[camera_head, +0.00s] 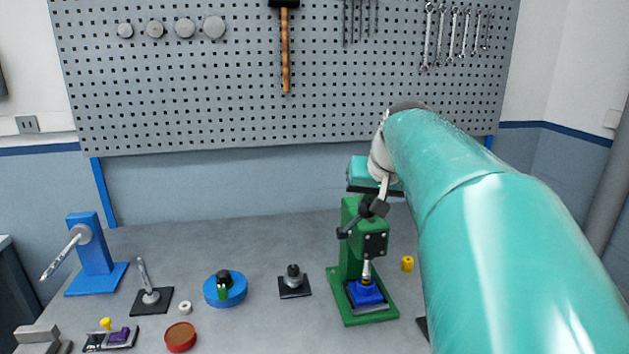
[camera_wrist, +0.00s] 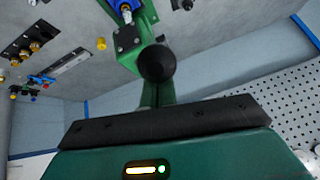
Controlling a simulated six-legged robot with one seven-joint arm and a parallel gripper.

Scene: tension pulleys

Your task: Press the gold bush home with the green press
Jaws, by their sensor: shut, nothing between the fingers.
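The green press (camera_head: 349,255) stands on the bench right of centre, and its frame also shows in the wrist view (camera_wrist: 128,38). Its ram (camera_head: 367,271) reaches down to a blue block (camera_head: 366,293) on the base. A black lever knob (camera_head: 380,207) is near the press top; a round black knob (camera_wrist: 157,63) is just beyond my gripper (camera_wrist: 165,124) in the wrist view. My gripper (camera_head: 362,182) is above the press head, shut and empty. Whether it touches the lever I cannot tell.
A yellow cylinder (camera_head: 407,263) stands right of the press. Several gold pieces (camera_wrist: 26,53) sit on a dark plate, seen in the wrist view. A black base with a knob (camera_head: 293,281) and a blue round fixture (camera_head: 225,289) stand to the left. My arm hides the right bench.

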